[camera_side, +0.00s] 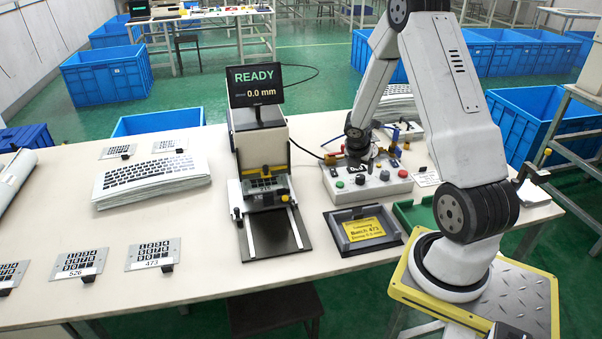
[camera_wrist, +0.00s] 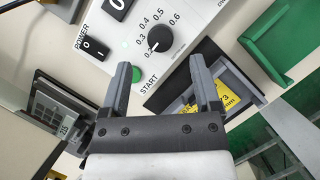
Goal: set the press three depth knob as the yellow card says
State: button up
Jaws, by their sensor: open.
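The depth knob (camera_wrist: 160,39) is black and round with a white pointer, on the pale panel of the control box (camera_wrist: 190,12). Its scale runs from 0.2 to 0.6, and the pointer looks to be at the 0.2 end. My gripper (camera_wrist: 160,62) is open and empty, its fingers apart, with the knob lying beyond and between the tips in the wrist view. One finger partly covers the card in the wrist view.
The press (camera_side: 260,150) has a screen (camera_side: 254,84) reading READY and 0.0 mm. A green START button (camera_wrist: 138,75) and a POWER switch (camera_wrist: 95,48) sit near the knob. A green tray (camera_side: 415,215) stands right of the dark tray (camera_side: 395,238). Keypad films (camera_side: 152,253) lie at left.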

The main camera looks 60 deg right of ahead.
aim_at(360, 176)
jog(key=shift+x, duration=2.65)
grip_shut()
